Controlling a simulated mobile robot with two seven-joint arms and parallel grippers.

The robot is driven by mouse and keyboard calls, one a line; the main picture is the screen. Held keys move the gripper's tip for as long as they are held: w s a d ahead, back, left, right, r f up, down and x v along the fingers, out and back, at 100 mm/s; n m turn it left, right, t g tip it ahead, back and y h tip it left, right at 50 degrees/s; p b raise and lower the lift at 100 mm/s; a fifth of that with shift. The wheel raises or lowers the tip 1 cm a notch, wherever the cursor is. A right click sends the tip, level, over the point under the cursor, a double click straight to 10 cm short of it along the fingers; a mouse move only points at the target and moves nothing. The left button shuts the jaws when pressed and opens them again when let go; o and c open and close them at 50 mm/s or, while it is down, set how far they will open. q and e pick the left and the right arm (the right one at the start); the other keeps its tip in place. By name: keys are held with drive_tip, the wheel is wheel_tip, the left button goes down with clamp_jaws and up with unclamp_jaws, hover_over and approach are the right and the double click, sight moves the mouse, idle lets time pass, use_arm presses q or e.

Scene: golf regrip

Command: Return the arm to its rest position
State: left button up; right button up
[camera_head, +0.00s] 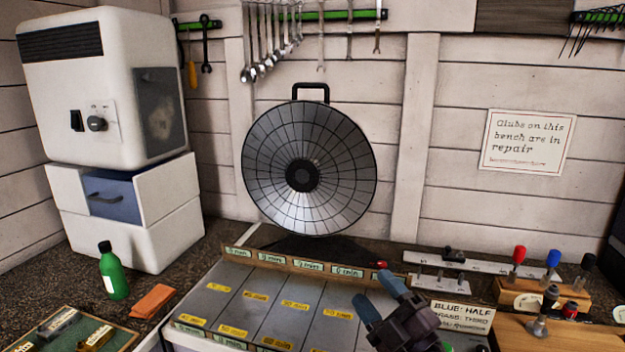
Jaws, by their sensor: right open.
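My right gripper (377,293) shows at the lower middle, with two blue-grey fingertips spread apart and nothing between them. It is over the right part of a grey sorting tray (232,302) with yellow labels. The rest of my right arm runs out of the bottom of the picture. My left gripper is not in view.
At right are a wooden stand with coloured knobs (553,262) and a lettered card (462,316).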

drive_tip(key=s+d+f+m+g+h, duration=0.2)
drive_tip(key=s+d+f+m+h, duration=0.2)
drive_tip(key=d+f+m+h, duration=0.4)
drive_tip(key=s+d+f+m+g+h, duration=0.3)
drive_tip(key=s+d+f+m+h, duration=0.2)
drive_tip(key=d+m+h, duration=0.35)
drive_tip(key=s+f+m+g+y, duration=0.1)
drive_tip(key=s+f+g, duration=0.4)
drive_tip(key=s, duration=0.4)
drive_tip(key=s+f+m+g+y, duration=0.2)
drive_tip(key=s+f+g, duration=0.3)
drive_tip(key=s, duration=0.5)
drive_tip(key=w+f+n+t, duration=0.1)
drive_tip(key=w+f+t, duration=0.7)
drive_tip(key=f, duration=0.1)
drive_tip(key=shift+w+d+f, duration=0.15)
drive_tip(key=shift+d+f, duration=0.2)
drive_tip(key=shift+f, duration=0.05)
